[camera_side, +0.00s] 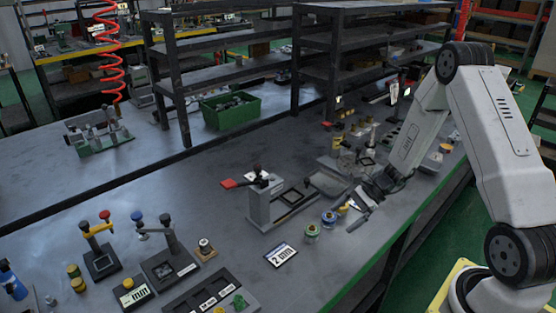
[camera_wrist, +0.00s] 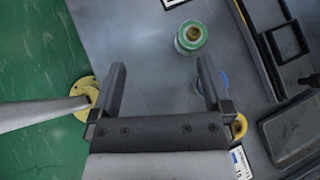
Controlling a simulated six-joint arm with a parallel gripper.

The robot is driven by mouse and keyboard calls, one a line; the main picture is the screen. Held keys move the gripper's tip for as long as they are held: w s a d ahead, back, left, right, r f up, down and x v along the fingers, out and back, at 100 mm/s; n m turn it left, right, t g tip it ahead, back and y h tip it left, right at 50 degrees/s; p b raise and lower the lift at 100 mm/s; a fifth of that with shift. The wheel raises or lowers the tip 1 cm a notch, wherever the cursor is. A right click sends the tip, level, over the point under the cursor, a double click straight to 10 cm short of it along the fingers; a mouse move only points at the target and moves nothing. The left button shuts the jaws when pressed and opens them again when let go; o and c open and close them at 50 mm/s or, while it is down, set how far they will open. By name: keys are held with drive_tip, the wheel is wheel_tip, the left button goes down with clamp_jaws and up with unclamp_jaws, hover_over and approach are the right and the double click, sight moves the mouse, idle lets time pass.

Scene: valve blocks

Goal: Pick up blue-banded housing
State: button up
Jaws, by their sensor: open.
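The blue-banded housing (camera_side: 329,218) stands upright on the bench in the side view, between a green-banded housing (camera_side: 312,232) and a yellow-banded piece (camera_side: 344,208). In the wrist view, the blue-banded housing (camera_wrist: 225,80) is mostly hidden behind my right finger; only a blue edge shows. The green-banded housing (camera_wrist: 191,37) is just beyond the fingertips, and the yellow-banded piece (camera_wrist: 239,126) is partly hidden beside the finger base. My gripper (camera_wrist: 162,66) is open and empty, above the bench's front edge; it also shows in the side view (camera_side: 359,212), just right of the housings.
A press fixture with a red handle (camera_side: 268,203) stands behind the housings, with a dark tray (camera_side: 328,183) to its right. A "2 mm" card (camera_side: 281,255) lies in front. Several small parts crowd the bench behind my gripper. Green floor (camera_wrist: 35,60) lies beyond the bench edge.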

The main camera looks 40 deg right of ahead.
sight(327, 214)
drive_tip(key=d+f+m+t, duration=0.1)
drive_tip(key=d+m+t, duration=0.1)
drive_tip(key=w+d+f+m+t, duration=0.1)
drive_tip(key=d+m+t, duration=0.1)
drive_tip(key=d, duration=0.1)
drive_tip(key=w+d+f+m+t, duration=0.1)
drive_tip(key=d+f+m+t, duration=0.1)
drive_tip(key=d, duration=0.1)
drive_tip(key=shift+d+m+h, duration=0.15)
drive_tip(key=shift+m+h, duration=0.15)
drive_tip(key=shift+m, duration=0.1)
drive_tip(key=shift+x, duration=1.35)
drive_tip(key=shift+w, duration=0.1)
drive_tip(key=shift+x, duration=2.5)
clamp_jaws()
drive_tip(key=shift+r, duration=0.25)
